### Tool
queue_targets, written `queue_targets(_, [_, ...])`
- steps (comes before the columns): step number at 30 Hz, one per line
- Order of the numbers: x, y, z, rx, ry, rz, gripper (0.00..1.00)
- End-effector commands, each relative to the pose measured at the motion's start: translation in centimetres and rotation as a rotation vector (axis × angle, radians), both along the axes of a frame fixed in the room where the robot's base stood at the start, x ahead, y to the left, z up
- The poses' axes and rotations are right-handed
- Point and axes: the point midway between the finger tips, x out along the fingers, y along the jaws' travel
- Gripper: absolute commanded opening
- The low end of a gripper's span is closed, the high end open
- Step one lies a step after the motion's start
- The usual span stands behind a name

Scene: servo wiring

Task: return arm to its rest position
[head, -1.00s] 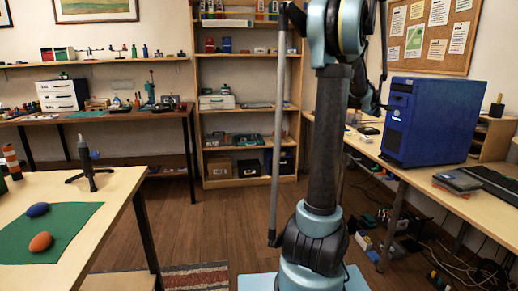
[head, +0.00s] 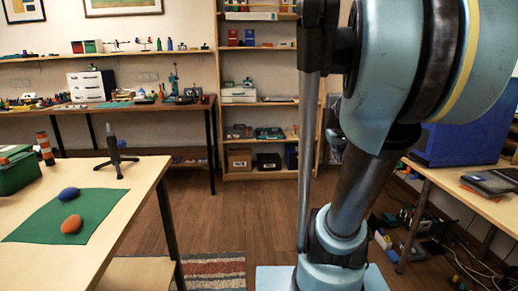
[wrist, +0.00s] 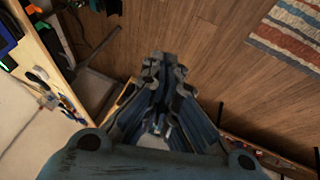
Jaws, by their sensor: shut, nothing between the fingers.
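My arm rises through the right of the head view, its large pale blue joint close to the camera and covering part of the scene. My gripper does not show in the head view. In the wrist view my gripper (wrist: 165,68) points away from the camera, over the wooden floor (wrist: 205,45). Its fingers are together and hold nothing.
A table (head: 132,205) at left bears a green mat (head: 40,222) with a blue piece (head: 69,194) and an orange piece (head: 71,224). A blue computer case (head: 455,143) stands on the right desk, partly behind my arm. A striped rug (head: 215,270) lies on open floor.

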Motion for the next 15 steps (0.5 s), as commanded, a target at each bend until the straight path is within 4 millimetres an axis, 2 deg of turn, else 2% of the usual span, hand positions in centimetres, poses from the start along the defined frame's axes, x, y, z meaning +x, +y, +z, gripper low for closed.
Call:
queue_targets(1, [-1.8,1.5,-1.1,0.028,0.02,-0.001,0.0])
queue_targets(6, [-7.3,5.4,-4.7,0.117,0.096,-0.025,0.0])
queue_targets(12, [-13.6,8.9,-9.0,0.201,0.192,-0.055,0.0])
queue_targets(15, [-16.0,10.0,-10.6,0.229,0.232,-0.066,0.0])
